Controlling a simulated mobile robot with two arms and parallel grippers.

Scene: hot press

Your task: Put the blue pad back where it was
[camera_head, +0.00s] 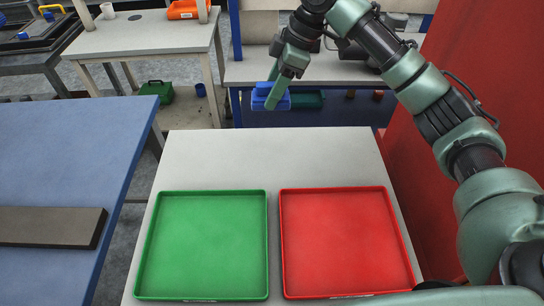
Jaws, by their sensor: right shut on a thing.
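The blue pad (268,101) is in the camera_head view at the upper middle. My right gripper (276,94) is shut on it and holds it in the air, near the far edge of the light table. One greenish finger shows in front of the pad and hides part of it. A green tray (205,194) and a red tray (335,191) lie side by side on the light table (262,155), and both are empty. My left gripper does not show.
A blue table (85,150) stands at the left with a dark flat bar (50,227) on it. A red wall (420,185) is close at the right, behind my right arm. Workbenches (150,35) stand at the back. The light table's far half is clear.

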